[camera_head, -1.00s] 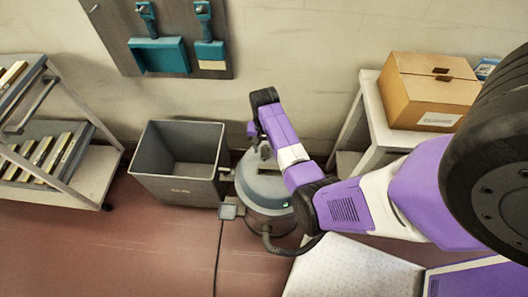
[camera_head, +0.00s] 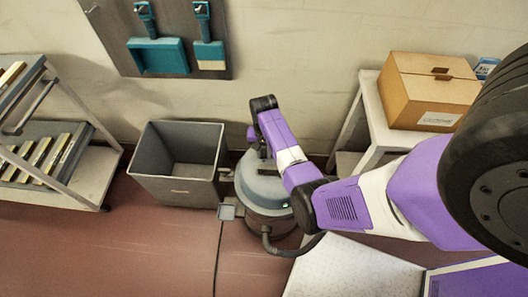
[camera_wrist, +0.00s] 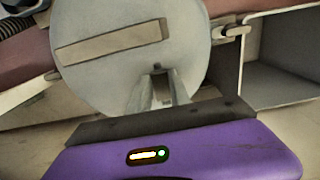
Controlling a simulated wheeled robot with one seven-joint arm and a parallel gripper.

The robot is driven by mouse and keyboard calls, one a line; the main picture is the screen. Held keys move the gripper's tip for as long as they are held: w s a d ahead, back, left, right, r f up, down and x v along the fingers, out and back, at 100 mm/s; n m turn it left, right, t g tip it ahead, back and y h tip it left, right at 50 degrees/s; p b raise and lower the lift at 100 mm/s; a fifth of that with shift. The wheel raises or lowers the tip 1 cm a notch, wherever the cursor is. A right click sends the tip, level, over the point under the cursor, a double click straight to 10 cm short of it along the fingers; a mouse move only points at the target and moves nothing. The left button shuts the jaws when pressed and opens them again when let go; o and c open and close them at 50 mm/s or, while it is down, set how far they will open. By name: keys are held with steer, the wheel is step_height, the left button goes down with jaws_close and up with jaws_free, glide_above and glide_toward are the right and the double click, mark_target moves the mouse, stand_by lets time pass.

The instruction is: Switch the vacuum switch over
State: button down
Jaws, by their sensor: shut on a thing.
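The vacuum (camera_head: 266,192) is a round canister with a grey-blue lid, standing on the floor beside the grey bin. A small green light shows on its front side. In the wrist view its round lid (camera_wrist: 105,75) fills the upper middle, with a flat bar handle (camera_wrist: 110,43) across it. My gripper (camera_wrist: 160,80) is at the lid's near edge, its fingers shut on a small dark switch (camera_wrist: 157,68) between the tips. The switch is mostly hidden by the fingers, so its position cannot be read. In the head view my arm hides the fingers.
The grey bin (camera_head: 180,160) stands close left of the vacuum. A rack with bars (camera_head: 50,150) is at far left. A table with a cardboard box (camera_head: 430,90) is at right. A hose (camera_head: 290,248) curves at the vacuum's front. Open floor lies at front left.

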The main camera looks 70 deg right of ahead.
mark_target(265, 149)
steer(key=shift+w+d+g+y+b, duration=0.15)
steer(key=shift+d+g+y+b, duration=0.2)
steer(key=shift+y+b, duration=0.5)
steer(key=shift+r+y, duration=0.1)
steer(key=shift+y, duration=0.45)
steer(key=c, duration=1.2)
jaws_free()
steer(key=shift+r, duration=0.1)
steer(key=v, duration=0.7)
steer(key=shift+d+r+p, duration=0.15)
steer(key=shift+r+p, duration=0.2)
steer(key=shift+w, duration=0.15)
